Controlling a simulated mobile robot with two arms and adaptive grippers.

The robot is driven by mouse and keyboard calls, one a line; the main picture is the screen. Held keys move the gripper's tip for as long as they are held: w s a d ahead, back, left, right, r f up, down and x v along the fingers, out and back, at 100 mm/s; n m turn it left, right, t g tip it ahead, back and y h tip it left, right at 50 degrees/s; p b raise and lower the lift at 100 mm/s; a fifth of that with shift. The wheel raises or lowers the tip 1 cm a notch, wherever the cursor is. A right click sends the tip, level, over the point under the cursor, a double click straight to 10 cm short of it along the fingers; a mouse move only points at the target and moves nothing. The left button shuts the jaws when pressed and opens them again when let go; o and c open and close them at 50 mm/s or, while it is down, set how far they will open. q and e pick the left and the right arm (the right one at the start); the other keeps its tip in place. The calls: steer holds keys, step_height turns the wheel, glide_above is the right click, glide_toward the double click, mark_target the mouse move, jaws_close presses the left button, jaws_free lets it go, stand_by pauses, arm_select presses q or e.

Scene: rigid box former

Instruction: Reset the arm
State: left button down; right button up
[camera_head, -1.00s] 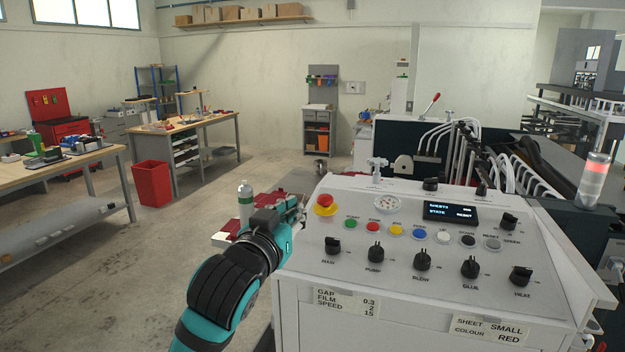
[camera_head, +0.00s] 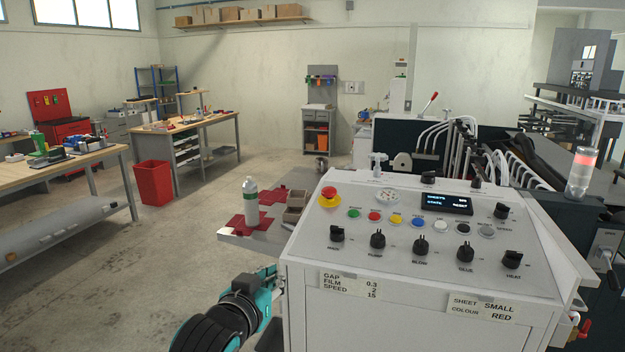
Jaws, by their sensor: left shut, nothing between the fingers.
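My left arm comes in from the bottom of the head view. My left gripper (camera_head: 275,279) is at the left side of the control panel (camera_head: 400,285), below its sloped top. It is shut and holds nothing that I can see. The panel's sloped top carries a red emergency button (camera_head: 329,192), a row of coloured buttons, a row of black knobs and a small lit display (camera_head: 446,204). The gripper is apart from these controls. My right gripper does not show.
A red bin (camera_head: 153,183) and workbenches stand further left. A lit signal lamp (camera_head: 581,172) stands at the right. The floor at left is clear.

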arm_select(q)
steer(key=s+a+f+g+y, duration=0.1)
steer(key=s+a+f+g, duration=0.25)
steer(key=s+f, duration=0.5)
steer(key=s+a+f+g+y, duration=0.15)
steer(key=s+a+f, duration=0.35)
steer(key=f, duration=0.7)
steer(key=s+a+f+g, duration=0.2)
steer(key=s+f, duration=0.1)
steer(key=s, duration=0.4)
steer(key=s+a+f+g+y, duration=0.1)
steer(key=s+f+g, duration=0.1)
steer(key=s+f, duration=0.3)
steer(key=s+a+f+g, duration=0.2)
steer(key=s, duration=0.6)
step_height(320, 180, down, 28)
steer(key=g+b, duration=0.1)
steer(key=b, duration=0.2)
steer(key=s+a+f+g+b, duration=0.1)
steer(key=s+a+f+b, duration=0.1)
steer(key=s+f, duration=1.5)
steer(key=shift+s+a+f, duration=0.35)
steer(key=shift+s+f, duration=0.05)
steer(key=shift+f, duration=0.55)
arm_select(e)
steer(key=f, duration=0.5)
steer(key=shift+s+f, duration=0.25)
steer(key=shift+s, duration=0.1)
